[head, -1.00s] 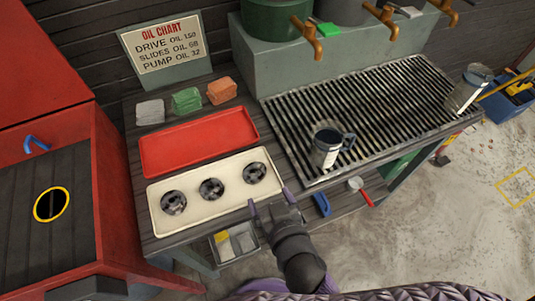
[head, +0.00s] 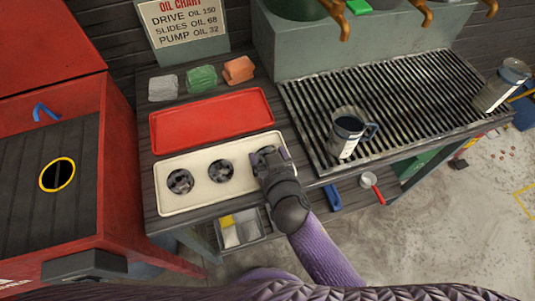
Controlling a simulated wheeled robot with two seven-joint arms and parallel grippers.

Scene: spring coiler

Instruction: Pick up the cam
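The cams are dark, round, gear-like parts on a cream tray (head: 168,203). The left cam (head: 180,181) and the middle cam (head: 220,170) lie flat and uncovered in it. My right gripper (head: 268,155) is over the right end of the tray, where it hides the third cam. Its fingers point down and its wrist covers the fingertips, so I cannot tell whether it is open or closed around that cam. My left gripper is not in view.
A red tray (head: 212,122) lies behind the cream one, with grey, green and orange blocks beyond. A slatted drain grate (head: 390,95) holds a metal jug (head: 347,133) on the right. A red cabinet (head: 50,225) with a yellow-ringed hole stands left.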

